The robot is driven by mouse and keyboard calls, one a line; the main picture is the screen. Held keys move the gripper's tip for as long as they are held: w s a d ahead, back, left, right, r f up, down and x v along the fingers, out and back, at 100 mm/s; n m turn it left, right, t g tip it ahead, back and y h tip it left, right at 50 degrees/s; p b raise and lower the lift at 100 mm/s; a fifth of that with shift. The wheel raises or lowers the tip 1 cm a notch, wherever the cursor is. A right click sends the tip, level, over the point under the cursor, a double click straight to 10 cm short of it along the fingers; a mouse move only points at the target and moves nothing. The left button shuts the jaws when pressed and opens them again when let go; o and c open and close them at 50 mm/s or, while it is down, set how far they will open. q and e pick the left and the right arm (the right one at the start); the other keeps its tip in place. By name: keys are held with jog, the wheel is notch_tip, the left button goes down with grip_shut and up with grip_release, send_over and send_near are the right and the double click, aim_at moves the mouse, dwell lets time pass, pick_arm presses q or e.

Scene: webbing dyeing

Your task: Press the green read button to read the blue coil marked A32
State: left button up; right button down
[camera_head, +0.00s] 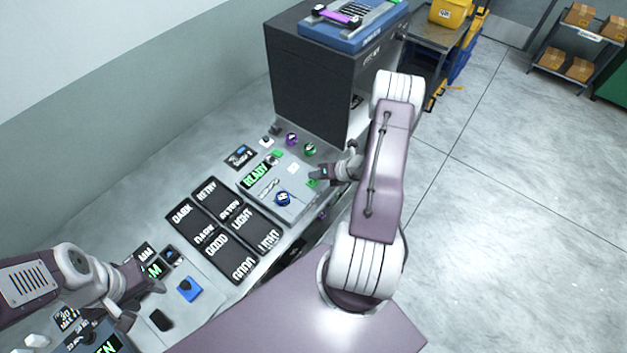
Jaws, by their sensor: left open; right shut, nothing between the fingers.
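A blue coil (283,198) with a white mark lies on the light grey reader plate (300,207); its mark is too small to read. The green button (312,183) is at the right side of that plate, partly hidden by my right gripper. My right gripper (317,174) is shut and empty, its tips right at the button; whether they touch it I cannot tell. A black display (256,175) beside the plate reads READY in green. My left gripper (147,303) is open and empty over the near left of the bench.
Black trays (205,240) labelled DARK, RETRY, GOOD and LIGHT lie left of the reader. Purple (292,139) and green (310,149) coils sit behind it. A large dark cabinet (312,85) stands at the back.

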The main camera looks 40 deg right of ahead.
aim_at(316, 182)
jog(key=shift+f, duration=0.1)
dwell(0.8)
jog(key=shift+f+b, duration=0.3)
jog(key=shift+b, duration=0.15)
jog(key=shift+f+b, duration=0.5)
dwell(0.4)
jog(key=shift+r, duration=0.1)
jog(key=shift+r+p, duration=0.7)
jog(key=shift+r, duration=0.1)
jog(key=shift+r, duration=0.1)
notch_tip(316, 182, up, 5)
jog(key=p, duration=0.4)
